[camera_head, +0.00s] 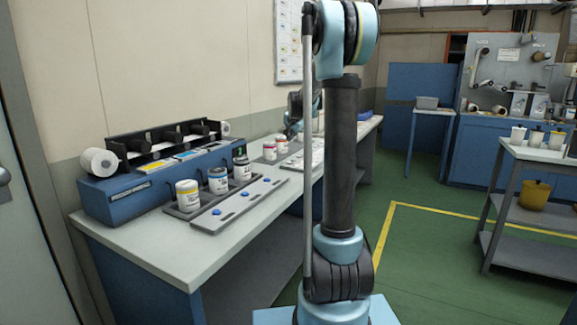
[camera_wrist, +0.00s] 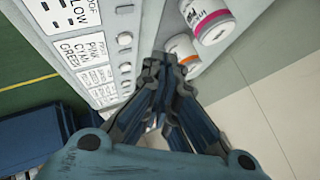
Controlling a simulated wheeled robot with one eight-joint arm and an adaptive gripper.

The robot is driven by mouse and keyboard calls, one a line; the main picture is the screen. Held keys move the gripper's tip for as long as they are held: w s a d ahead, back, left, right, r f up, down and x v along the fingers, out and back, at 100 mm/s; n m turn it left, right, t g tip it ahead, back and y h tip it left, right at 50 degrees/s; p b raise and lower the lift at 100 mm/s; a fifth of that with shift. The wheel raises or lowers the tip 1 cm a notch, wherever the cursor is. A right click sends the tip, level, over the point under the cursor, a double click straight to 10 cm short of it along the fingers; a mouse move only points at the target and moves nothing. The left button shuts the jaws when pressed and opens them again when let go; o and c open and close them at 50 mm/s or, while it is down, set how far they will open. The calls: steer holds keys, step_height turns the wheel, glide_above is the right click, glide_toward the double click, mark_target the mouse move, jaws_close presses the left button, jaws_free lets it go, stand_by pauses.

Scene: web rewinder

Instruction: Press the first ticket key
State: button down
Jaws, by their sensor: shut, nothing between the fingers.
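In the wrist view my gripper (camera_wrist: 160,62) is shut and empty, its fingertips over the right edge of a light panel. Which key belongs to the first ticket I cannot tell. Whether the fingers touch the panel is unclear. In the head view the white tickets (camera_head: 311,154) lie on the far bench, partly hidden behind my arm.
Pink- and orange-labelled jars (camera_wrist: 213,22) stand right of my fingers. In the head view, the bench (camera_head: 150,245) also holds a blue rewinder (camera_head: 120,200), several jars and a grey strip with blue buttons (camera_head: 216,212).

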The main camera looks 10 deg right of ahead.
glide_above(291, 162)
steer(key=f, duration=0.7)
steer(key=shift+w+d+f, duration=0.15)
steer(key=shift+w+f, duration=0.1)
steer(key=shift+w, duration=0.1)
steer(key=shift+f, duration=0.7)
steer(key=shift+s+f, duration=0.15)
steer(key=shift+f, duration=0.55)
stand_by(1.6)
steer(key=shift+r, duration=0.8)
steer(key=shift+r, duration=2.55)
steer(key=shift+s, duration=0.1)
